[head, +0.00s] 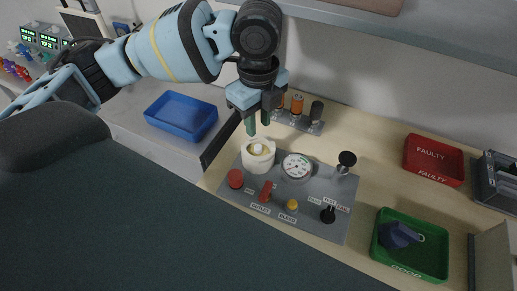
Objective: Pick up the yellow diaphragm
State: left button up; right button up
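A pale yellow disc, which looks like the diaphragm (260,148), sits in the open top of a white round housing (257,163) on the grey test panel (324,218). A small light knob shows at its middle. My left gripper (258,123) points down just above the housing. Its two green fingertips are apart with nothing visible between them. The fingers do not appear to touch the disc. My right gripper is not in view.
The panel bears a gauge (296,166), a red lever (266,191) and black knobs. A blue tray (182,116) stands left, empty. A red tray (433,160) marked FAULTY is at right. A green tray (411,260) marked GOOD holds a dark blue part (397,235).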

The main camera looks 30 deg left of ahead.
aim_at(258, 146)
pick_arm(q)
notch_tip(258, 146, down, 7)
jog(key=shift+f+b, duration=0.2)
jog(key=shift+b, duration=0.2)
jog(key=shift+c, duration=0.5)
grip_shut()
